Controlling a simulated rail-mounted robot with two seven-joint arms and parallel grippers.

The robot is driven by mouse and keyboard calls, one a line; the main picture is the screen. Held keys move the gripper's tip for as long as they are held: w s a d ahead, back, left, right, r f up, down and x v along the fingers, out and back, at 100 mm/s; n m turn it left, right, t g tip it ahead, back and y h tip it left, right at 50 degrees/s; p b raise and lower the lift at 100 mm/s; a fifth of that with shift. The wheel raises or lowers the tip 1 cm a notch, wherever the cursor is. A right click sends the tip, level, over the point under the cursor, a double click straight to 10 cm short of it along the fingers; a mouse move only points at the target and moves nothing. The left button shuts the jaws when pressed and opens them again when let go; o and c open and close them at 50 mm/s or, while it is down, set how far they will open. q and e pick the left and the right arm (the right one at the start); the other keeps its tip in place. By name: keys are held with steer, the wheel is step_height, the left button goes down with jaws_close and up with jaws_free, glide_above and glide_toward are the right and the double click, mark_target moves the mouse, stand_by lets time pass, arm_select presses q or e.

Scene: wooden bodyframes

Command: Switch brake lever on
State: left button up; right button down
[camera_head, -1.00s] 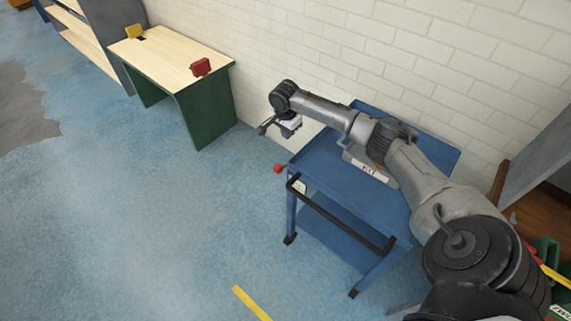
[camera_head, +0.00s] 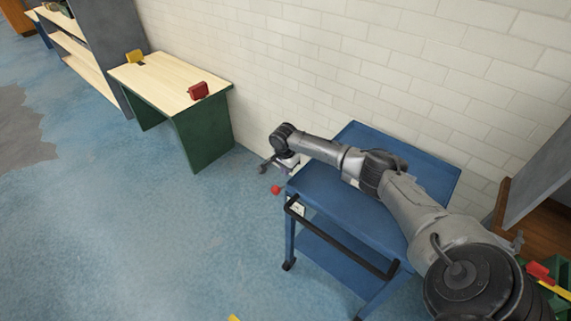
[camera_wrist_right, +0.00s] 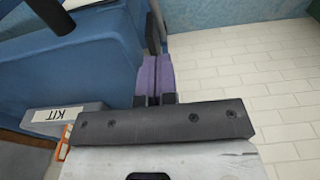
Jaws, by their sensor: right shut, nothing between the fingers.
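The brake lever shows as a red ball knob (camera_head: 276,189) at the left end of the blue cart (camera_head: 415,165), just outside its edge. The lever's stem is hard to make out. My right gripper (camera_head: 265,167) is just above and left of the knob in the head view, apart from it. In the right wrist view its purple fingers (camera_wrist_right: 153,78) are pressed together, with nothing between them. The blue cart fills the left of that view (camera_wrist_right: 100,65), and the knob does not show there. My left gripper is not in view.
A black push handle (camera_head: 340,237) runs along the cart's near side. A grey box labelled KIT (camera_wrist_right: 66,117) shows beside my gripper in the wrist view. A white brick wall (camera_head: 330,60) stands behind. A wooden-topped green table (camera_head: 170,78) is at left, with open blue floor before it.

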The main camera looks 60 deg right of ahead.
steer(key=f, duration=0.1)
steer(key=a+f+b, duration=0.1)
steer(key=f, duration=0.1)
steer(key=shift+w+f, duration=0.1)
steer(key=shift+f, duration=0.15)
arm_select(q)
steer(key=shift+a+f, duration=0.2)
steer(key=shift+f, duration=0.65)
arm_select(e)
steer(key=shift+a+f, duration=0.4)
steer(key=shift+f, duration=0.15)
